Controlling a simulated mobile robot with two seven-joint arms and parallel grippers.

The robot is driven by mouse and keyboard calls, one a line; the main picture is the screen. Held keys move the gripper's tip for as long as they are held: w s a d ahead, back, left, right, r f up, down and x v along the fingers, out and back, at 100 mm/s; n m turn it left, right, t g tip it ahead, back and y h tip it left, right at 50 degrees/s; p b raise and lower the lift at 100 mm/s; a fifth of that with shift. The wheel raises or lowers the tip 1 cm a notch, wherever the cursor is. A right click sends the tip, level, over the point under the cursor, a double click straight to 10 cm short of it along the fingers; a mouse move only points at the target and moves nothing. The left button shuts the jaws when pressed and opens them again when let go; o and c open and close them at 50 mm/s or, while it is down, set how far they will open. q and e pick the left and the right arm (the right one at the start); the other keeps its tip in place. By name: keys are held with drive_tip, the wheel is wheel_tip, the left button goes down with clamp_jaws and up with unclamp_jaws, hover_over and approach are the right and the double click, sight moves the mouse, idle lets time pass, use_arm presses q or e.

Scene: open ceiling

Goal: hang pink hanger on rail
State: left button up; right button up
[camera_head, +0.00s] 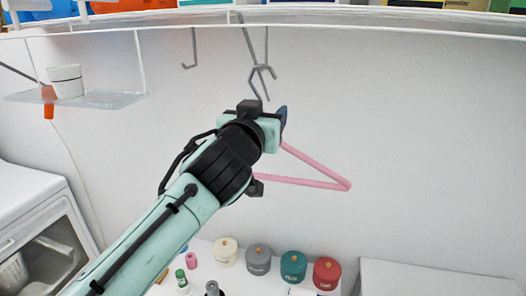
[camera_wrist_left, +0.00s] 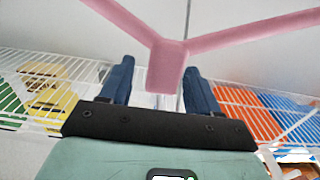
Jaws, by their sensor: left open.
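The pink hanger (camera_head: 318,183) is in front of the white wall, with its right corner and lower bar in plain view. My left gripper (camera_head: 282,120) is at its upper end and hides much of the rest. In the left wrist view the hanger's pink neck (camera_wrist_left: 166,65) lies between the two blue fingers of the open gripper (camera_wrist_left: 160,72). I cannot tell whether the fingers touch it. The white rail (camera_head: 400,29) runs along the top, above the gripper. Grey hooks (camera_head: 262,72) hang down between the rail and the gripper. My right gripper is not in view.
A shelf (camera_head: 110,98) with a white cup (camera_head: 66,82) is at the left. Several lidded jars, including a red one (camera_head: 327,273), stand below on a white surface. A white front-opening machine (camera_head: 35,215) is at lower left. The wall at right is clear.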

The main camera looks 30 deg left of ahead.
use_arm(q)
drive_tip(key=shift+s, duration=0.3)
drive_tip(key=c, duration=0.3)
clamp_jaws()
